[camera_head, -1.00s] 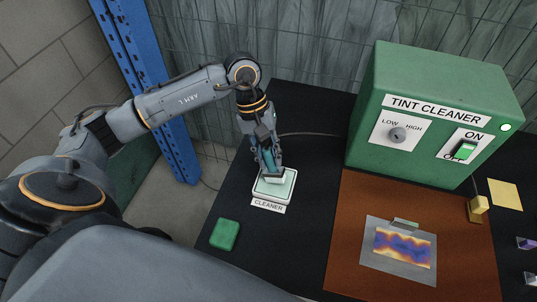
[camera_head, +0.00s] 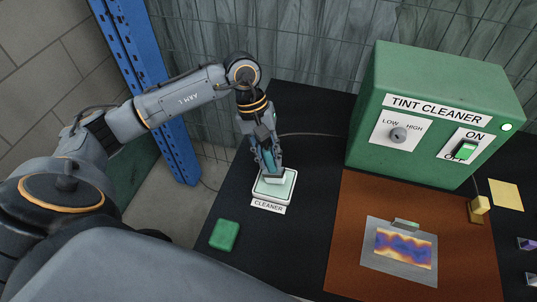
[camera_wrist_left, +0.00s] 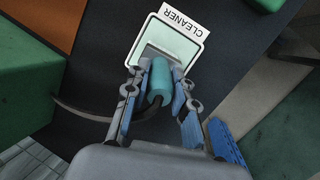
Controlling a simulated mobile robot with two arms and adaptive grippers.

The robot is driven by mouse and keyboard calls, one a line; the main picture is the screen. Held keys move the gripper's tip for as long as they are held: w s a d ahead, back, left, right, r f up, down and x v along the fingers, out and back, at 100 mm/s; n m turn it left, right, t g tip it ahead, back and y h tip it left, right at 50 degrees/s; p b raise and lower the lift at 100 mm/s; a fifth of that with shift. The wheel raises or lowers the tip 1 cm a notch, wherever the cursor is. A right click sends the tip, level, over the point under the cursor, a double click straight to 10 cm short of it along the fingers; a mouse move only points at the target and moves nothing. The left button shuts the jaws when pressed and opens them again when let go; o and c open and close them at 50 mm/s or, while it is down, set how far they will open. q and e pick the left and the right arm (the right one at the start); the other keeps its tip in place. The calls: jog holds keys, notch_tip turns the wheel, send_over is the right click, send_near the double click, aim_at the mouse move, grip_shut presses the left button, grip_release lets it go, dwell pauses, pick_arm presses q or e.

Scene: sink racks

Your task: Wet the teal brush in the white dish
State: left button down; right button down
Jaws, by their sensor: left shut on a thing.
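The white dish (camera_head: 285,194) with a pale teal inside and a "CLEANER" label stands on the black table; it also shows in the left wrist view (camera_wrist_left: 195,29). My left gripper (camera_head: 272,172) is over the far side of the dish, pointing down. In the left wrist view my left gripper (camera_wrist_left: 158,100) has its fingers around the teal brush (camera_wrist_left: 160,78), shut on its handle. The brush's lower end is at or over the dish; whether it touches the liquid is hard to tell. My right gripper is not in view.
A green block (camera_head: 224,235) lies in front of the dish. The green tint cleaner box (camera_head: 430,110) stands at the right. A brown mat (camera_head: 345,220) bears a grey plate (camera_head: 370,255) with a colourful strip.

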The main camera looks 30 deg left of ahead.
pick_arm(q)
jog(key=shift+f, duration=0.1)
jog(key=shift+r+p, duration=1.1)
jog(key=shift+r, duration=2.45)
